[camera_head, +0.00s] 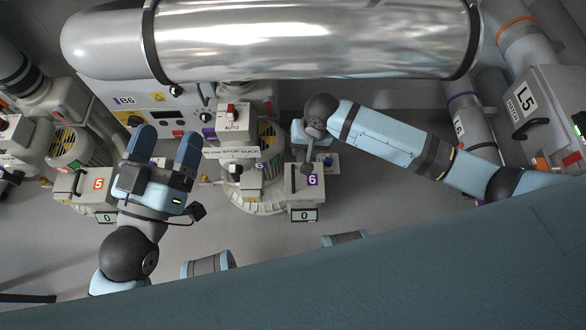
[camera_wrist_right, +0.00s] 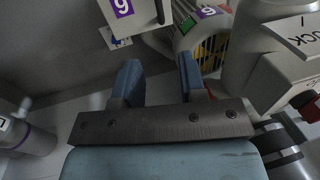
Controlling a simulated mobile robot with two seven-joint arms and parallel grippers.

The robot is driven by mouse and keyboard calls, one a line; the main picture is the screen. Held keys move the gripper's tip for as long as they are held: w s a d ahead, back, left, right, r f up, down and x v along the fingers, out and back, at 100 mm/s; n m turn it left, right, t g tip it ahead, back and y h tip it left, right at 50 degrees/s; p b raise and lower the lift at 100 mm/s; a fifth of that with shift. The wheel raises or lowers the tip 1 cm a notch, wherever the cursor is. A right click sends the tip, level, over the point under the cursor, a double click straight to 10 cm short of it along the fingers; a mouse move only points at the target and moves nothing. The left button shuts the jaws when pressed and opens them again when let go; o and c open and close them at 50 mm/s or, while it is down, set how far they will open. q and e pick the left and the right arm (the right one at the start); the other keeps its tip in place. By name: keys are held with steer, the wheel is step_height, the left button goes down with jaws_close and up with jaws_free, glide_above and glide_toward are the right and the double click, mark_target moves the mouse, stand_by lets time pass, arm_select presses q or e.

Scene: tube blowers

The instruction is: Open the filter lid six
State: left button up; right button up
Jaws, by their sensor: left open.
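The white number 6 filter box (camera_head: 302,184) has a purple 6 label and a dark upright handle (camera_head: 292,178). Its lid looks shut. In the right wrist view, a white box with a purple label (camera_wrist_right: 122,8) and a dark handle (camera_wrist_right: 160,12) sits at the top edge, partly cut off. My right gripper (camera_wrist_right: 160,78) has its fingers apart with nothing between them, short of that box. In the head view it is mostly hidden by its own wrist, just above box 6.
A box with an orange 5 label (camera_head: 96,184) stands at the left. A grey control panel (camera_head: 168,104) and an AUTO switch box (camera_head: 232,120) are behind. A large shiny pipe (camera_head: 310,40) spans the top. The L5 hatch (camera_head: 526,100) is at the right.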

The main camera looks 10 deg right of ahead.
arm_select(q)
step_height(320, 180, down, 9)
steer(key=m+g+b, duration=0.1)
steer(key=g+b, duration=0.3)
steer(key=b, duration=0.2)
steer(key=shift+d+f, duration=0.2)
steer(key=shift+d, duration=0.25)
arm_select(e)
glide_above(305, 180)
steer(key=w+a, duration=0.2)
steer(key=a, duration=0.1)
step_height(305, 180, down, 13)
steer(key=shift+w+f, duration=0.1)
arm_select(q)
steer(key=shift+w, duration=0.1)
arm_select(e)
steer(key=shift+c, duration=0.2)
jaws_close()
